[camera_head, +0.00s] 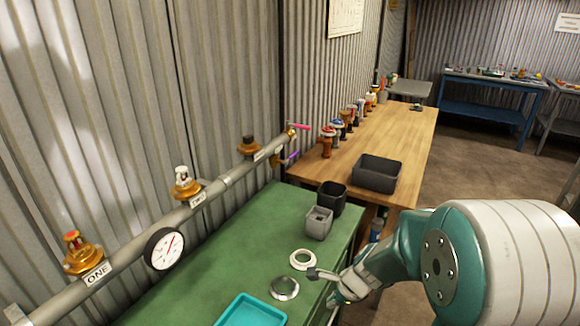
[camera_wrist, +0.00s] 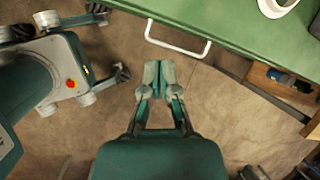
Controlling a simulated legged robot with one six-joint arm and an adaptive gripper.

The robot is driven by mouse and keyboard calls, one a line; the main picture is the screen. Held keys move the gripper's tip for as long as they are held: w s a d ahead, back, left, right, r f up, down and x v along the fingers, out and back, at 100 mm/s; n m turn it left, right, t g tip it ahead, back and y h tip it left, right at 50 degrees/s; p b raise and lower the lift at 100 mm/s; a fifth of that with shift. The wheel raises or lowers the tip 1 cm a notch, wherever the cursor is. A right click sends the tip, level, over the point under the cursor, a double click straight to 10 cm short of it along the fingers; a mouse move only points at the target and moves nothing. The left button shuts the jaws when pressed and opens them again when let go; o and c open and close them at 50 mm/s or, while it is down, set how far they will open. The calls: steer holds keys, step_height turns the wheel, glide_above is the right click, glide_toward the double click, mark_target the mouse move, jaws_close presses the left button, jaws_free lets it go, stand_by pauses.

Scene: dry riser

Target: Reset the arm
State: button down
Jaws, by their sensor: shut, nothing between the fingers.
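My arm (camera_head: 440,258), teal and white, reaches in from the right of the head view. My gripper (camera_wrist: 159,72) is shut and empty in the wrist view, pointing down over the bare brown floor. It is just outside the front edge of the green bench (camera_head: 215,255), near the bench's white handle (camera_wrist: 178,42), and touches nothing that I can see.
On the bench are a white ring (camera_head: 302,259), a metal ring (camera_head: 284,288), a teal tray (camera_head: 250,312), a grey bin (camera_head: 318,223) and a black bin (camera_head: 332,197). A pipe with valves and a gauge (camera_head: 164,248) runs along the wall. A wooden table (camera_head: 410,135) stands beyond.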

steer(key=s+d+r+n+t+h, duration=0.1)
steer(key=s+d+r+n+h, duration=0.1)
steer(key=s+r+n, duration=0.7)
steer(key=s+d+r+n+t+h, duration=0.1)
steer(key=s+d+r+n+t, duration=0.1)
steer(key=s+r+n, duration=0.8)
step_height(320, 180, up, 2)
steer(key=shift+s+d+h, duration=0.35)
steer(key=shift+s+h, duration=0.05)
